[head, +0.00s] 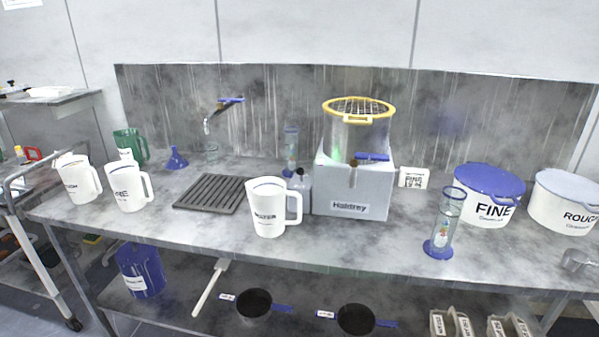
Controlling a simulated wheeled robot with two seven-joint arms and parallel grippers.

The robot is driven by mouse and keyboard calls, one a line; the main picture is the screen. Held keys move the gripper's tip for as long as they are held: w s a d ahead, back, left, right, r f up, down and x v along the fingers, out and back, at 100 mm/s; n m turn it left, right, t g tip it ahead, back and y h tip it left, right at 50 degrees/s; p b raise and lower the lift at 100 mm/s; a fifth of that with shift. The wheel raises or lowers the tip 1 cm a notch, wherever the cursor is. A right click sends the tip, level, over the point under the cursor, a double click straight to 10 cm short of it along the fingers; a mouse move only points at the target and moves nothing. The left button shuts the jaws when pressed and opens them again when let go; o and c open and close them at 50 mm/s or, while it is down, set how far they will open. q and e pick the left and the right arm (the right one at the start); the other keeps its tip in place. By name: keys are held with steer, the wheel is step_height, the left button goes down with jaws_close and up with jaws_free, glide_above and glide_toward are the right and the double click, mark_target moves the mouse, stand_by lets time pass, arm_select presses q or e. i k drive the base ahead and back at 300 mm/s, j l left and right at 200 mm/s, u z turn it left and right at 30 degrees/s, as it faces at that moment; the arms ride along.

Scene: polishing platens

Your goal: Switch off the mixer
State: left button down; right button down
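The mixer (349,205) is a light grey box labelled "Haldrey" near the middle of the bench. A steel vessel (352,135) stands in it under a yellow-rimmed grid lid (358,107). A blue lever (373,157) with a brown fitting is at the vessel's lower front. A green glow shows at the vessel's lower left. A small grey box (300,190) with a black top piece stands against the mixer's left side; I cannot tell if that piece is a switch. Neither of my grippers is in view.
A white jug (268,215) stands in front of the small grey box. A measuring cylinder (443,225) and white tubs with blue (489,202) and pale (565,205) lids stand right. More jugs (129,190) and a drain grate (212,193) are left. The bench front before the mixer is clear.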

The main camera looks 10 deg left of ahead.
mark_target(301, 171)
steer(key=j+z, duration=0.35)
steer(key=k+j+z, duration=0.1)
steer(key=j+z, duration=0.3)
steer(key=j, duration=0.15)
steer(key=k+j+z, duration=0.15)
steer(key=j+z, duration=0.2)
steer(key=j, duration=0.15)
